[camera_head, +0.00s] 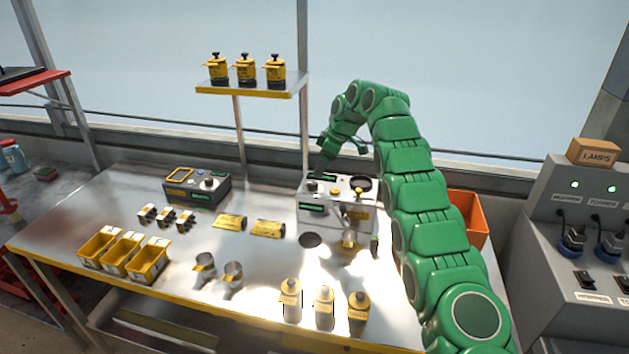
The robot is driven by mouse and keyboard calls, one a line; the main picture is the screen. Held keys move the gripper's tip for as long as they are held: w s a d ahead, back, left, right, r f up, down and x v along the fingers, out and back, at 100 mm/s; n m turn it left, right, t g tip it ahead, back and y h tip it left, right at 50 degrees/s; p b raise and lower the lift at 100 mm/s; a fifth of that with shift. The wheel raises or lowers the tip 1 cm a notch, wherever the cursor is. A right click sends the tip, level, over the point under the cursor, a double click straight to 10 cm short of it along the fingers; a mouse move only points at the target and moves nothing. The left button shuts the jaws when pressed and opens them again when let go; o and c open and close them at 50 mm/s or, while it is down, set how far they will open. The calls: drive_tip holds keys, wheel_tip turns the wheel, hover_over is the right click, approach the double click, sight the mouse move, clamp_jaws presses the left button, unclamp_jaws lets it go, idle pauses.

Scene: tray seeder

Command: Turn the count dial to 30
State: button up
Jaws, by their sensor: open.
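A grey tabletop machine (338,214) stands at the back right of the metal table. Its top carries several small controls, including a yellow knob (335,191), and a dark round bowl-like part (360,185). Which control is the count dial, and any number on it, is too small to tell. My green arm comes from the lower right and bends over behind the machine. My gripper (322,166) is open, pointing down just above the machine's left top, close to a dark knob (312,187). I cannot tell whether they touch.
A dark control box (197,190) stands left on the table. Yellow bins (150,262), yellow packets (268,228), metal cups (233,274) and yellow-topped bottles (324,307) lie around. A shelf (245,92) holds three yellow canisters. An orange bin (468,218) is right of my arm.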

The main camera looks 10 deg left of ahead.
sight(313, 183)
drive_tip(key=x, duration=0.6)
drive_tip(key=shift+a+f, duration=0.1)
drive_tip(key=shift+f, duration=0.25)
drive_tip(key=c, duration=1)
drive_tip(key=shift+c, duration=0.2)
